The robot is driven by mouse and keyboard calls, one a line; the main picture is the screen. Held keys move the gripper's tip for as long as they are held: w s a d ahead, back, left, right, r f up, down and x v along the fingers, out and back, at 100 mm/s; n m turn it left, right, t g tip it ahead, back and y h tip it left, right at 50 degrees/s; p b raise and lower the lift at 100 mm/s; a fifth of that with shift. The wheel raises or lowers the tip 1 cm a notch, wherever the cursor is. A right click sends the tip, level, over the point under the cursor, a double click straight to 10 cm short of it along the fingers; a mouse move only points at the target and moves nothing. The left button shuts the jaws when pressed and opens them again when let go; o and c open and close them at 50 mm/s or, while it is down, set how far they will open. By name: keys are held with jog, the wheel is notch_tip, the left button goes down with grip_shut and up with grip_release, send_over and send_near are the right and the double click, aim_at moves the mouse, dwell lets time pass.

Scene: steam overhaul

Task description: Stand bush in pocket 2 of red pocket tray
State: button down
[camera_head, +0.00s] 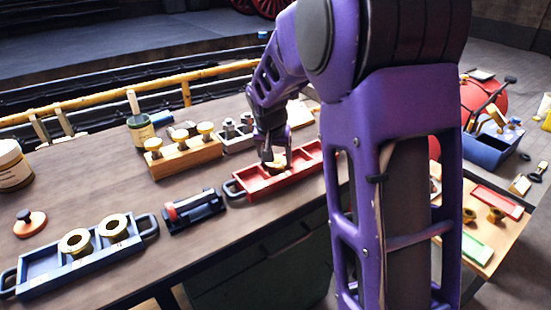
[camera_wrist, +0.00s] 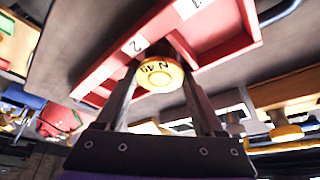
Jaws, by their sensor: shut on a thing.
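The red pocket tray (camera_head: 262,186) lies on the table, a long tray with dividers. It also shows in the wrist view (camera_wrist: 218,52), with white labels "1" and "2" on its rim. My gripper (camera_head: 275,160) is over the tray and pointing down. In the wrist view, my gripper (camera_wrist: 158,85) is shut on a brass bush (camera_wrist: 158,75) whose flanged end faces the camera. The bush is at the pocket labelled 2. I cannot tell whether its lower end touches the pocket floor. My arm hides part of the tray's right end in the head view.
A blue tray (camera_head: 45,271) with two brass bushes stands at the left front. A black fixture (camera_head: 194,212) sits between the trays. A wooden block (camera_head: 184,158) with brass-topped pieces and a grey holder (camera_head: 235,141) stand behind the red tray.

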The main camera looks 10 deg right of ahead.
jog(key=shift+f, duration=0.1)
grip_release()
jog(key=shift+r, duration=0.2)
jog(key=p+v, duration=0.1)
jog(key=v, duration=1.1)
jog(key=shift+p, duration=0.35)
jog(key=shift+s, duration=0.1)
